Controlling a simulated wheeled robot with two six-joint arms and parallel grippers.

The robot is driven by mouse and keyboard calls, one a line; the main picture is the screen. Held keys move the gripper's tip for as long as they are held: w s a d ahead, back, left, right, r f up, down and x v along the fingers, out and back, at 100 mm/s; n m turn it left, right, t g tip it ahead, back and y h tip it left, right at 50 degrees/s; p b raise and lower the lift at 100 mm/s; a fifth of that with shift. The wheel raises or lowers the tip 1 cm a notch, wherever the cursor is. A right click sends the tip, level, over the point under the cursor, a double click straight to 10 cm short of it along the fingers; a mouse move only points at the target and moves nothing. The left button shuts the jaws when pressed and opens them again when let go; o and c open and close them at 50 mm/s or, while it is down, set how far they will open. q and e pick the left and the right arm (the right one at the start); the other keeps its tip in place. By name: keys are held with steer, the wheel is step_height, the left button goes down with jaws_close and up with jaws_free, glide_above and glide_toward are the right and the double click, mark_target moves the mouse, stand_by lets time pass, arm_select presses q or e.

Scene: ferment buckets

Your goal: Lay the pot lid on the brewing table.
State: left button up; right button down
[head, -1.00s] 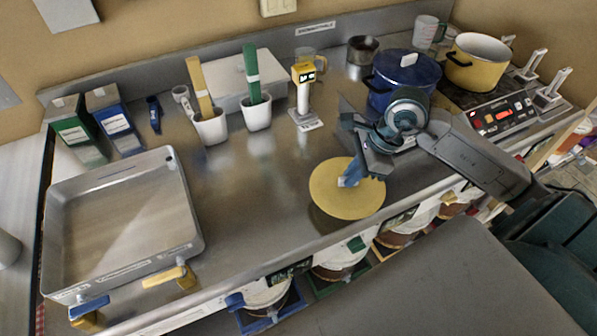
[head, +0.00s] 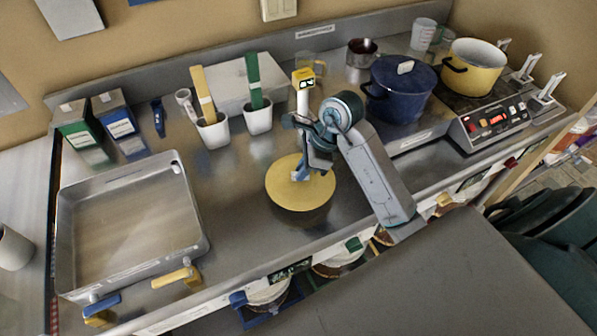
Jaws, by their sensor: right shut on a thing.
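The pot lid is a round yellow disc (head: 292,192) over the middle of the steel brewing table (head: 236,217). My right gripper (head: 302,174) is shut on it from above, at its middle; the fingers hide the knob. The lid looks roughly level, with a dark shadow or reflection under its near edge. I cannot tell whether it touches the table or hangs just above it. My left gripper is not in view.
A steel tray (head: 75,284) stands at the left. Cups with yellow and green paddles (head: 258,119), a yellow-topped device (head: 303,82) and a lidded blue pot (head: 400,98) stand behind. A yellow pot (head: 480,68) sits on the hob (head: 487,122).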

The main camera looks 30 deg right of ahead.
mark_target(282, 187)
steer(key=shift+w+a, duration=0.4)
steer(key=shift+f+p, duration=0.35)
steer(key=shift+p, duration=0.1)
step_height(282, 187, down, 2)
steer(key=shift+f+p, duration=0.1)
steer(key=shift+p, duration=0.5)
steer(key=shift+f, duration=0.3)
steer(key=shift+f, duration=0.1)
steer(key=shift+f, duration=0.15)
steer(key=c, duration=1.5)
jaws_free()
